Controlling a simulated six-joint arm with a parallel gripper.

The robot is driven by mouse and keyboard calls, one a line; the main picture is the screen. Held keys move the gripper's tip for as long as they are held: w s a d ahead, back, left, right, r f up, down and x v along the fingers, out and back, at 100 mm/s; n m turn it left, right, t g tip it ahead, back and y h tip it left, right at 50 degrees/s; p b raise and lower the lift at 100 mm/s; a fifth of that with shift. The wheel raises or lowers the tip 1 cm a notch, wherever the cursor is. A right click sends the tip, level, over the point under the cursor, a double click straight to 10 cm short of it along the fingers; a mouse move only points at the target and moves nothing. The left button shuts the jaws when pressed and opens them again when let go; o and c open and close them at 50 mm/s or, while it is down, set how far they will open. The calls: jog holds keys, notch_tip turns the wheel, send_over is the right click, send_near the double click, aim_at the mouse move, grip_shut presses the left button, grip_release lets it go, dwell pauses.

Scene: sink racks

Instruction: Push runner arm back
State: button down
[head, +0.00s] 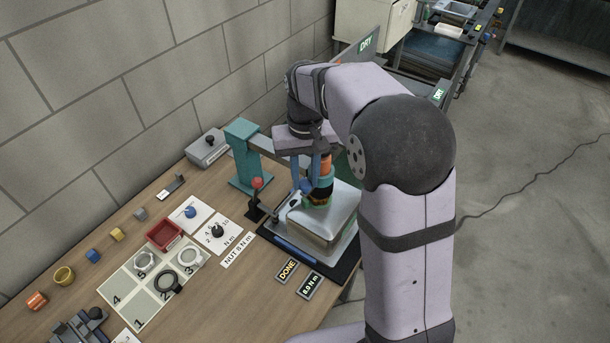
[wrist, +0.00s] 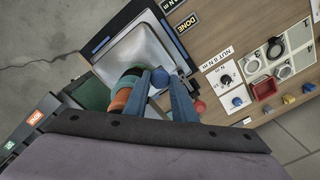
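The runner arm (head: 267,145) is a grey bar reaching from a teal post (head: 245,158) towards the sink. A banded orange, teal and dark runner (head: 320,190) hangs over the grey metal sink (head: 340,222). My gripper (head: 309,172) is low over the sink, with its blue fingers beside the runner. In the wrist view my gripper (wrist: 160,88) has its fingers apart. The runner (wrist: 121,92) is just left of the left finger there, outside the gap, and partly hidden. I cannot tell whether they touch. A small blue round part shows near the fingertips.
A red-knobbed lever (head: 257,184) stands left of the sink's black base. Dial cards, a red tray (head: 163,235) and a numbered mat (head: 122,284) with rings lie to the left. DONE (head: 287,270) and 8.0 N m signs lie in front. A block wall runs behind the bench.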

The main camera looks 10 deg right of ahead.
jog(key=shift+w+a+r+p, duration=0.15)
jog(key=shift+w+a+p, duration=0.15)
jog(key=shift+p, duration=0.05)
jog(key=w+a+p, duration=0.8)
jog(key=w+a, duration=0.1)
jog(key=shift+w+a, duration=0.25)
jog(key=shift+w, duration=0.15)
jog(key=c, duration=1.8)
grip_release()
jog(key=o, duration=0.3)
jog(key=shift+a, duration=0.1)
jog(key=shift+o, duration=0.2)
notch_tip(320, 180, up, 7)
jog(key=b, duration=0.2)
jog(key=shift+b, duration=0.4)
